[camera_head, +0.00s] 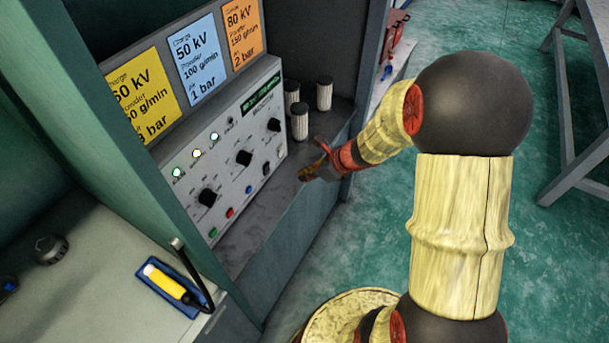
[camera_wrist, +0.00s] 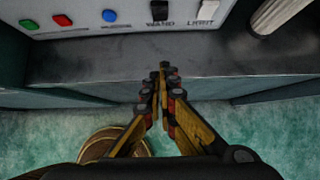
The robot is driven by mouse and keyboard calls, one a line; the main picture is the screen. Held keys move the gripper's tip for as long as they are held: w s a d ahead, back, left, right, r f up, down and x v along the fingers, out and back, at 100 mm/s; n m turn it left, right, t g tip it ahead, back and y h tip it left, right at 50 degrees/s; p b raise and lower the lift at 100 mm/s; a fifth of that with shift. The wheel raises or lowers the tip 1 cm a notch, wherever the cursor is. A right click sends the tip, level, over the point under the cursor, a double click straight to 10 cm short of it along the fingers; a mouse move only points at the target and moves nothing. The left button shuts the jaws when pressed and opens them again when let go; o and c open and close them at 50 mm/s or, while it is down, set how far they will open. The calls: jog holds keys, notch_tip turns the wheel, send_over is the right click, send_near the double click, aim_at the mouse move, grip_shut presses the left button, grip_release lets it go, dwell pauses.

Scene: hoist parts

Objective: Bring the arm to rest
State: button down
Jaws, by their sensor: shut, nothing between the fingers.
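My gripper (camera_head: 312,172) is at the end of my outstretched arm, by the front edge of the shelf below the control panel. In the wrist view my gripper (camera_wrist: 163,80) has its fingertips together with nothing between them. The fingertips show against the dark shelf edge (camera_wrist: 100,65); I cannot tell whether they touch it. My arm comes in from the right of the head view, with its yellow links and dark round joints bent.
The control panel (camera_head: 225,160) has knobs, lit lamps and colored buttons. Several ribbed cylinders (camera_head: 300,122) stand on the shelf at its right. A blue tray (camera_head: 168,290) with a yellow tool lies on the left bench. Green floor (camera_head: 375,235) is open right of the cabinet.

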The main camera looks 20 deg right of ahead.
dwell(0.3)
jog(key=s+a+r+n+g, duration=0.2)
jog(key=s+r+n, duration=0.1)
jog(key=s+n, duration=0.5)
jog(key=s+a+r+n+g, duration=0.2)
jog(key=s+a+r+n, duration=0.15)
jog(key=s+n, duration=0.4)
jog(key=s+r+n+t+h, duration=0.1)
jog(key=s+r+n+h, duration=0.1)
jog(key=r+n, duration=0.4)
jog(key=s+r+n+t+h, duration=0.2)
jog(key=s+r+n, duration=0.3)
jog(key=r, duration=0.7)
jog(key=shift+s+a+n, duration=0.25)
jog(key=shift+s+n, duration=0.05)
jog(key=shift+n, duration=0.85)
jog(key=shift+a, duration=0.15)
